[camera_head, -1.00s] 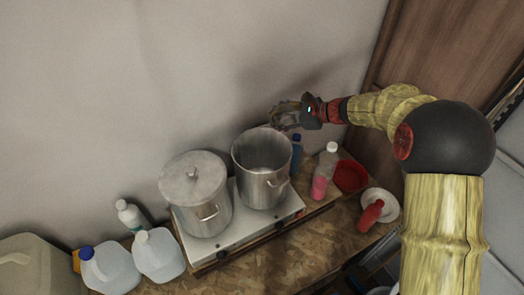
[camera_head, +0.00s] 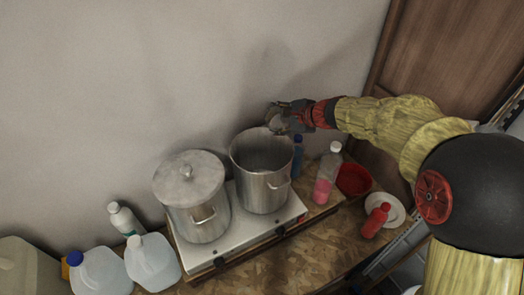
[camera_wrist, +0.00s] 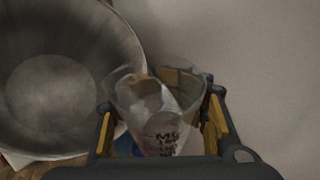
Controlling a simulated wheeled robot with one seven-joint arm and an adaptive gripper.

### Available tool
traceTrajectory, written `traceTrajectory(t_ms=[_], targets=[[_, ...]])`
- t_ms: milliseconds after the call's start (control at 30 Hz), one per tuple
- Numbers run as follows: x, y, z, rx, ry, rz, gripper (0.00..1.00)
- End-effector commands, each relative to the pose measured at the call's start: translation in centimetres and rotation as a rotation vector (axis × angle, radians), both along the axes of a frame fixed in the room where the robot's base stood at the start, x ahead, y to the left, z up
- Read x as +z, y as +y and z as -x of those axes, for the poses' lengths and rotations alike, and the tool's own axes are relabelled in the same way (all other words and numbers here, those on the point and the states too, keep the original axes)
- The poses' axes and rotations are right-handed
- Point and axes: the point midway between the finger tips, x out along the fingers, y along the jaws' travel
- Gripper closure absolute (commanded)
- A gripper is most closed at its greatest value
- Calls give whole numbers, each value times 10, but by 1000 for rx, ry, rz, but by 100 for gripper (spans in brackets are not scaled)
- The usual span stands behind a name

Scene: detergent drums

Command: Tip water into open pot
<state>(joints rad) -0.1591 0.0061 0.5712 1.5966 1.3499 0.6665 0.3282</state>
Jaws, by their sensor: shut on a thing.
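My gripper (camera_head: 283,116) is shut on a clear beaker (camera_wrist: 162,112) with dark printed markings, its fingers on either side of it in the wrist view. In the head view the beaker is small and partly hidden by the gripper, just above and behind the far right rim of the open pot (camera_head: 264,190). The open steel pot (camera_wrist: 62,80) fills the left of the wrist view, with the beaker overlapping its right rim. I cannot tell the beaker's exact tilt or how much water is in it. No stream of water is visible.
A lidded pot (camera_head: 203,222) stands left of the open pot on the white hotplate (camera_head: 240,229). A blue bottle (camera_head: 298,155), a pink-bottomed bottle (camera_head: 324,185), a red bowl (camera_head: 353,180) and a red bottle (camera_head: 375,220) are to the right. Jugs (camera_head: 153,265) stand left. The wall is close behind.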

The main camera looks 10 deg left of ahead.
Motion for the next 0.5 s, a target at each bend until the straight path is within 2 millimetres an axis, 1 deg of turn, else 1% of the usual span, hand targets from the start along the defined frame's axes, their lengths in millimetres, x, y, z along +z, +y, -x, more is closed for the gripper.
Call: traceTrajectory(t_ms=[100,500], targets=[[-2,0,0,0,-19,15,90],[2,0,-1,0,-71,54,90]])
